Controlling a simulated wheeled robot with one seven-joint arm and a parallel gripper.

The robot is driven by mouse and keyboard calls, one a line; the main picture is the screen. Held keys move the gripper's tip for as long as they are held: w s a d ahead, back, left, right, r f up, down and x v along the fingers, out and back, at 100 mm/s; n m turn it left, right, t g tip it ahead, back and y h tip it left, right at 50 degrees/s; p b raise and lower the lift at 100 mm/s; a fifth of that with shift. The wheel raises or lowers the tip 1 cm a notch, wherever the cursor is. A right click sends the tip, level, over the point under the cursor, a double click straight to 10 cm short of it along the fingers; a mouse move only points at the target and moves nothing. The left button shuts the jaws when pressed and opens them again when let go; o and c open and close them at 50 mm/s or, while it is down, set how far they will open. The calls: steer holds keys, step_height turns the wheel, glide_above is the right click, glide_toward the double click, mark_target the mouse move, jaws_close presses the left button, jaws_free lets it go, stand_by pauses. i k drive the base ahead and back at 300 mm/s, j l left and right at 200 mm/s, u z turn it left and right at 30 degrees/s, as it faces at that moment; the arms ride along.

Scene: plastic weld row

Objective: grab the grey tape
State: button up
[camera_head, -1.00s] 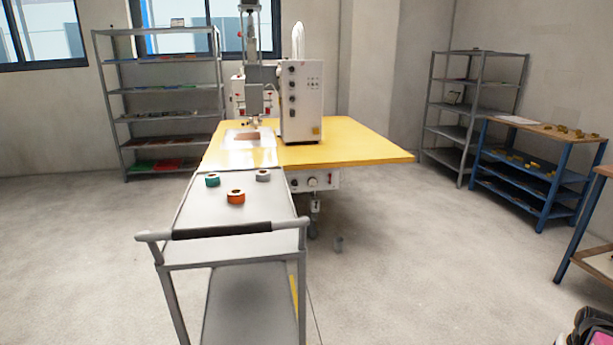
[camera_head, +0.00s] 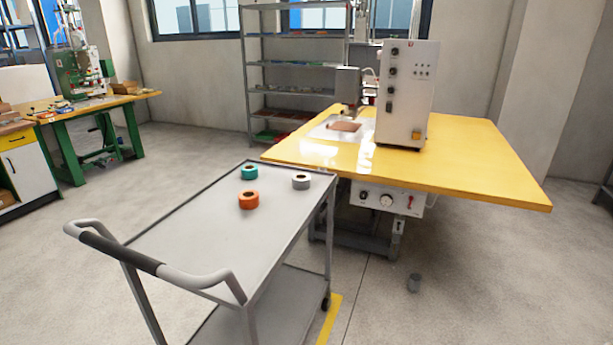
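The grey tape (camera_head: 301,181) is a small roll lying flat on the top of a grey cart (camera_head: 190,232), near the cart's far right edge. An orange tape roll (camera_head: 249,200) lies to its left and nearer to me. A green tape roll (camera_head: 249,173) lies to its left and a little farther back. The three rolls are apart from one another. My gripper is not in view.
The cart's curved push handle (camera_head: 150,262) is at its near left end. A yellow table (camera_head: 470,160) with a white machine (camera_head: 406,95) stands just behind the cart. Floor left of the cart is clear.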

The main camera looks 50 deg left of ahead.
mark_target(300, 181)
steer(key=i+u, duration=0.35)
steer(key=i+l+u, duration=0.1)
steer(key=u, duration=0.3)
steer(key=i+l+u, duration=0.2)
steer(key=u, duration=0.15)
steer(key=i+l+u, duration=0.1)
steer(key=u, duration=0.4)
steer(key=i+l+u, duration=0.15)
steer(key=u, duration=0.35)
steer(key=l+u, duration=0.2)
steer(key=u, duration=0.3)
steer(key=i+l+u, duration=0.1)
steer(key=l+u, duration=0.15)
steer(key=u, duration=0.25)
